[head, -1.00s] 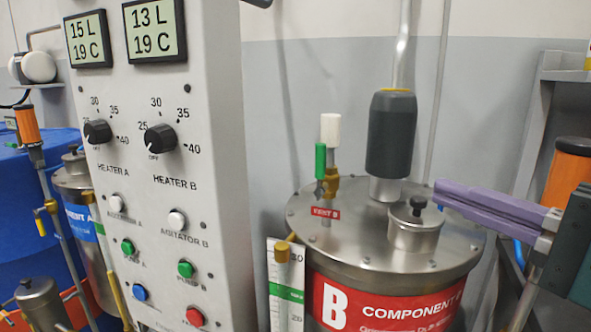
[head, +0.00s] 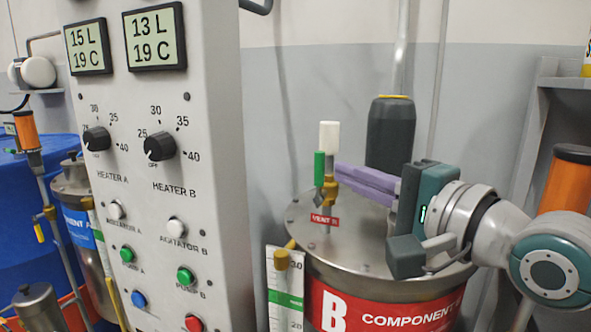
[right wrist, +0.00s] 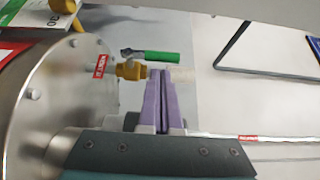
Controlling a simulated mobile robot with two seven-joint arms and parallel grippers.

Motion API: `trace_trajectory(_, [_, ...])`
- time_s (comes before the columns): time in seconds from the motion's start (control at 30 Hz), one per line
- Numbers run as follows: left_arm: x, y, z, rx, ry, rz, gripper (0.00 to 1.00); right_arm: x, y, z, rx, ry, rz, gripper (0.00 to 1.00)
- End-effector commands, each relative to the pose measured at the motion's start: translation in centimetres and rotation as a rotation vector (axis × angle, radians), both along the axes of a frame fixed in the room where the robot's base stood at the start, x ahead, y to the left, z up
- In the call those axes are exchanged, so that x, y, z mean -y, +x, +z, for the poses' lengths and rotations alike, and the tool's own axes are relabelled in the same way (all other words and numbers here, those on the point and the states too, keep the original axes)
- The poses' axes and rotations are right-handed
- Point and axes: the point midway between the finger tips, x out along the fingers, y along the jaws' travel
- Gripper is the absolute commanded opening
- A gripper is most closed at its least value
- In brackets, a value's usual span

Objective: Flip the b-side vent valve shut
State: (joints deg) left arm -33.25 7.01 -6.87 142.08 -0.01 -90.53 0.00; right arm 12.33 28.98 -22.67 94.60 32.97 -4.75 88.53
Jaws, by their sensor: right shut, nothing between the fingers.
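The b-side vent valve (head: 330,190) is a brass body on the lid of the B tank, with a white cylinder (head: 329,135) on top and a red "VENT B" tag (head: 325,220) below. Its green handle (head: 319,168) stands upright, in line with the white cylinder. In the right wrist view the green handle (right wrist: 160,57) lies beside the pale cylinder. My right gripper (head: 340,175) is shut and empty, its purple fingertips close to the right of the valve, near where brass meets white. I cannot tell whether they touch. My left gripper is out of view.
A dark grey motor (head: 391,135) rises from the tank lid (head: 350,252) behind my right gripper. The control panel (head: 215,110) stands to the left, and a level gauge (head: 284,300) stands before the tank. An orange cylinder (head: 567,185) is at the right.

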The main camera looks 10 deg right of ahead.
Motion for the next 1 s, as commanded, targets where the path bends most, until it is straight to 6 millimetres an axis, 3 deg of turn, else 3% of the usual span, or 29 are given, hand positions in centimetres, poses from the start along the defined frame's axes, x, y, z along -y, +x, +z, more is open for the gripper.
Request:
trace_trajectory(0.5, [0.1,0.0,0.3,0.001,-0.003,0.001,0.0,-0.7,0.3,0.1,-0.001,-0.004,0.0,0.0])
trace_trajectory(1.0, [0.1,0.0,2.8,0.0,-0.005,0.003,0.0,-1.0,0.5,0.6,-0.047,-0.07,-0.001,0.0])
